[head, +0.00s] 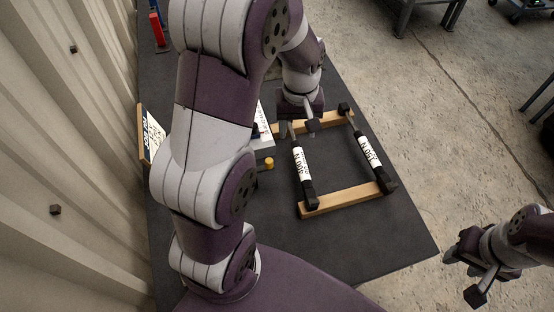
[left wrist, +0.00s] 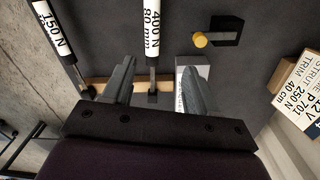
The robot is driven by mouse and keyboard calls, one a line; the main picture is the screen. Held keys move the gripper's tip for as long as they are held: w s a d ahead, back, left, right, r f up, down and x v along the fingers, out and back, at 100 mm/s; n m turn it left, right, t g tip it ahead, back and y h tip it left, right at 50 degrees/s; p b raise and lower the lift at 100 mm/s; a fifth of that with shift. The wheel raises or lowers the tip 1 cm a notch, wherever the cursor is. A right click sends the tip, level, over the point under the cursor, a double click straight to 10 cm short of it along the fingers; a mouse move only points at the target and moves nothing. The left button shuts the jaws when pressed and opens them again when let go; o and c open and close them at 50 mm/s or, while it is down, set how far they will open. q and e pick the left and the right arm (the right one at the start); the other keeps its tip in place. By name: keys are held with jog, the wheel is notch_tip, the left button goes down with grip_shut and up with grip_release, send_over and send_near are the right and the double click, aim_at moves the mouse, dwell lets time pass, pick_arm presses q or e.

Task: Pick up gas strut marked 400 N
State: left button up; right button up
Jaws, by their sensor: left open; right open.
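The gas strut marked 400 N (head: 302,166) lies across two wooden bars, with a white label, black body and thin rod. In the left wrist view the 400 N strut (left wrist: 157,30) runs up the picture between my left fingers. A second strut marked 150 N (head: 368,153) lies beside it to the right, and shows at upper left in the left wrist view (left wrist: 52,30). My left gripper (head: 300,126) is open over the far, rod end of the 400 N strut, apparently not touching it. My right gripper (head: 464,276) is open and empty beyond the table's right edge.
The near wooden bar (head: 342,198) and far bar (head: 325,121) stand on the dark table (head: 385,235). A yellow knob (head: 268,163), a white box (head: 264,140) and a printed card (head: 151,137) are to the left. A corrugated wall (head: 70,150) borders the left side.

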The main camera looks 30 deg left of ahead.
aim_at(301, 157)
pick_arm(q)
jog(key=f, duration=0.3)
jog(key=w+f+n+p, duration=0.1)
jog(key=f, duration=0.2)
jog(key=f+n, duration=0.1)
jog(key=f, duration=0.3)
jog(key=shift+w+d+g+p, duration=0.3)
jog(key=shift+w, duration=0.05)
jog(key=f, duration=0.3)
jog(key=shift+d, duration=0.4)
jog(key=shift+a+f, duration=0.1)
jog(key=shift+a, duration=0.15)
jog(key=c, duration=0.5)
jog(key=shift+d, duration=0.1)
grip_shut()
pick_arm(e)
jog(key=d, duration=0.3)
jog(key=shift+w+r, duration=0.2)
jog(key=shift+w, duration=0.05)
